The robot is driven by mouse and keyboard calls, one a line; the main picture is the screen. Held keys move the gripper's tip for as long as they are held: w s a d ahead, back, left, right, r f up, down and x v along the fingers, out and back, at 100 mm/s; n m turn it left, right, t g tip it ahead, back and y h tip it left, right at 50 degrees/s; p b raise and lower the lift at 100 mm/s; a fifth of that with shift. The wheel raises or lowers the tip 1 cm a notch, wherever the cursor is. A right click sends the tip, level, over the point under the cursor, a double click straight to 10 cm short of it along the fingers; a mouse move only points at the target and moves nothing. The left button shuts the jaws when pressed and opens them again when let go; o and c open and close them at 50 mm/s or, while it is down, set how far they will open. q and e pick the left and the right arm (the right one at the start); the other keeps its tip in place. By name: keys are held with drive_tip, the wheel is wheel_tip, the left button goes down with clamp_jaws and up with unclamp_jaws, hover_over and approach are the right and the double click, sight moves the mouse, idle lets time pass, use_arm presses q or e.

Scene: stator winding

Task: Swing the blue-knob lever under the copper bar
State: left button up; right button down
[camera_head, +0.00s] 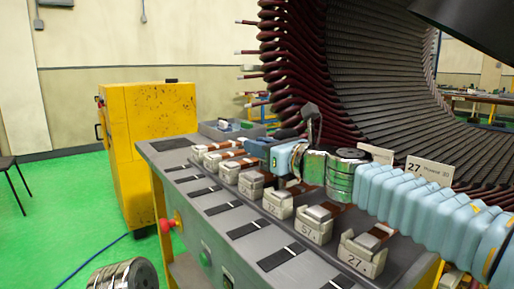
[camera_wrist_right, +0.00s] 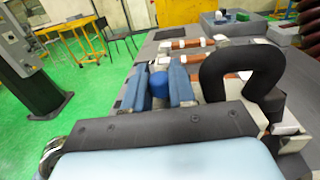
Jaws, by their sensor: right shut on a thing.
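My right gripper (camera_head: 279,158) reaches in from the right over the row of clamps on the grey bench. In the right wrist view its two blue fingers (camera_wrist_right: 158,92) are closed around the blue knob (camera_wrist_right: 158,84), which shows between them. The lever below the knob is hidden by the fingers and the gripper body. Copper bars (camera_head: 248,161) lie across the clamp blocks; some also show beyond the fingers in the wrist view (camera_wrist_right: 186,44). I cannot tell how the lever stands to its bar. My left gripper is not in view.
Numbered clamp blocks (camera_head: 313,228) stand in a row along the bench (camera_head: 217,209). The large stator (camera_head: 372,80) with dark red coil ends rises behind. A yellow cabinet (camera_head: 150,150) stands at the left. A red button (camera_head: 167,225) is on the bench's front. The floor at the left is largely clear.

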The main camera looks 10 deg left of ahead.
drive_tip(key=shift+d+r+n+g+y, duration=0.1)
drive_tip(key=shift+d+n+g+y, duration=0.15)
drive_tip(key=shift+n+g+y, duration=0.65)
drive_tip(key=shift+g, duration=0.3)
drive_tip(key=c, duration=1)
unclamp_jaws()
